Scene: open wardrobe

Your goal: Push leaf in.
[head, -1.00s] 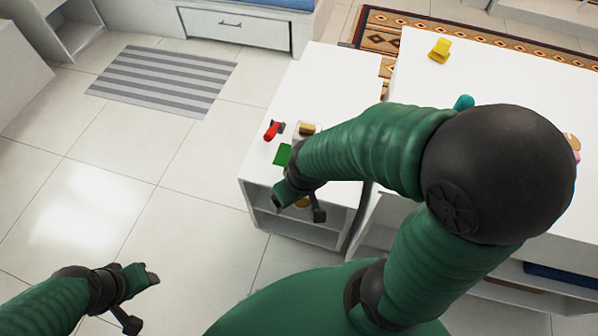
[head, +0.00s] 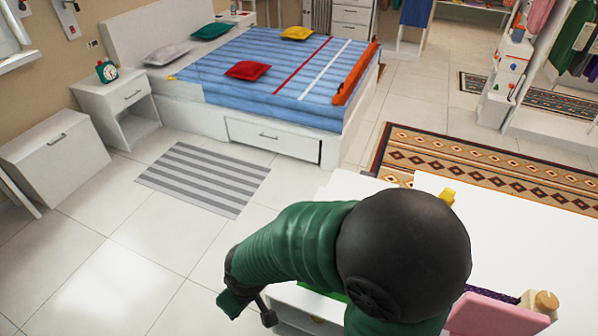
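I cannot tell which part is the leaf; no panel in the head view is clearly marked out as one. My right gripper (head: 250,307) is at the bottom, left of centre, with its two dark-tipped fingers spread apart and nothing between them. It hangs at the left end of a white low unit (head: 292,302), and I cannot tell if it touches it. My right arm hides much of that unit. A bit of something green shows beside the arm. My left gripper is out of view.
A bed (head: 270,75) with a drawer (head: 270,140) stands at the back. A white nightstand (head: 118,105) and a white cabinet (head: 58,152) are at left. A striped mat (head: 203,178) lies on open floor. A white tabletop (head: 515,240) and a pink object (head: 498,313) are at right.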

